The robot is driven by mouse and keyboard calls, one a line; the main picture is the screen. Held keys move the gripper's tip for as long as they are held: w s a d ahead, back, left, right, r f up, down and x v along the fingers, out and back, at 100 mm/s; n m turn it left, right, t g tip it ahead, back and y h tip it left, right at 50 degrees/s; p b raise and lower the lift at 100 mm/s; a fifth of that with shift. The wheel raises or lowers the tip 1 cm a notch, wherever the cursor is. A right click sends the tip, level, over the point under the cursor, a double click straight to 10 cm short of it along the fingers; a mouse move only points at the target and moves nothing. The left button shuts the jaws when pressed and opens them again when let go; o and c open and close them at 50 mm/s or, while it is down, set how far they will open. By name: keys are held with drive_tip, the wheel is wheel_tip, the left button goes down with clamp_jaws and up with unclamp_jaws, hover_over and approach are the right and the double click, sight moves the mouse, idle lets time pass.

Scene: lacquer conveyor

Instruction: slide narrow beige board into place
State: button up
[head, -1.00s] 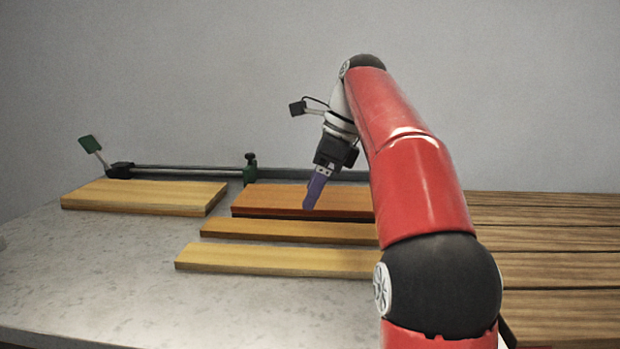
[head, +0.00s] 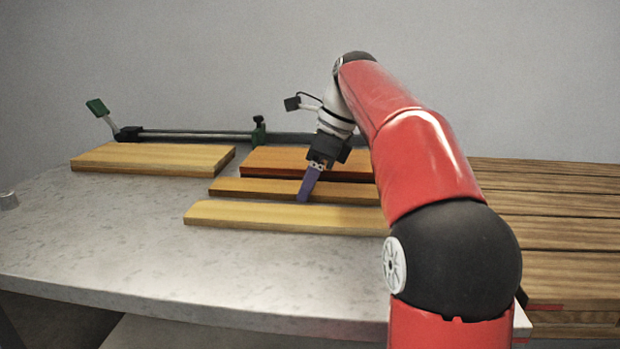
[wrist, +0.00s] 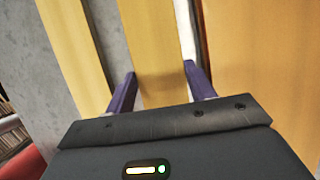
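Two narrow boards lie on the grey table: a pale beige one (head: 260,213) in front and a slightly more orange one (head: 245,187) behind it. My gripper (head: 304,196) points down at the orange-tinted board; in the wrist view my gripper (wrist: 159,72) has its purple fingers apart, one on each side of that middle board (wrist: 150,40). No clear grip on it shows. The pale front board seems to be the strip at left in the wrist view (wrist: 72,45). My arm hides the right ends of the boards in the head view.
A wider reddish board (head: 285,162) lies behind the narrow ones, and a wide beige board (head: 150,158) at left. A bar clamp with green parts (head: 190,135) runs along the back. Brown slats (head: 560,205) are at right. The table's front left (head: 110,240) is clear.

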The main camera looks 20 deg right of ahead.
sight(363, 190)
drive_tip(key=c, duration=0.6)
drive_tip(key=shift+s+d+p, duration=0.45)
drive_tip(key=shift+s+d, duration=0.25)
drive_tip(key=shift+d, duration=0.95)
drive_tip(key=shift+s+d+p, duration=0.45)
drive_tip(key=shift+s+d, duration=0.25)
drive_tip(key=shift+d, duration=1)
drive_tip(key=shift+s+d+p, duration=0.45)
drive_tip(key=shift+s+d, duration=0.25)
drive_tip(key=shift+d, duration=0.95)
drive_tip(key=shift+s+d, duration=0.35)
drive_tip(key=shift+d, duration=0.45)
drive_tip(key=shift+s+d, duration=0.3)
drive_tip(key=shift+d, duration=0.5)
drive_tip(key=shift+s+d, duration=0.35)
drive_tip(key=shift+d, duration=0.45)
drive_tip(key=shift+d, duration=0.1)
drive_tip(key=shift+s+d, duration=1)
drive_tip(key=shift+d, duration=1.45)
drive_tip(key=shift+s+d, duration=1.05)
drive_tip(key=shift+d, duration=1.35)
drive_tip(key=shift+s+d, duration=1)
drive_tip(key=shift+d, duration=1.45)
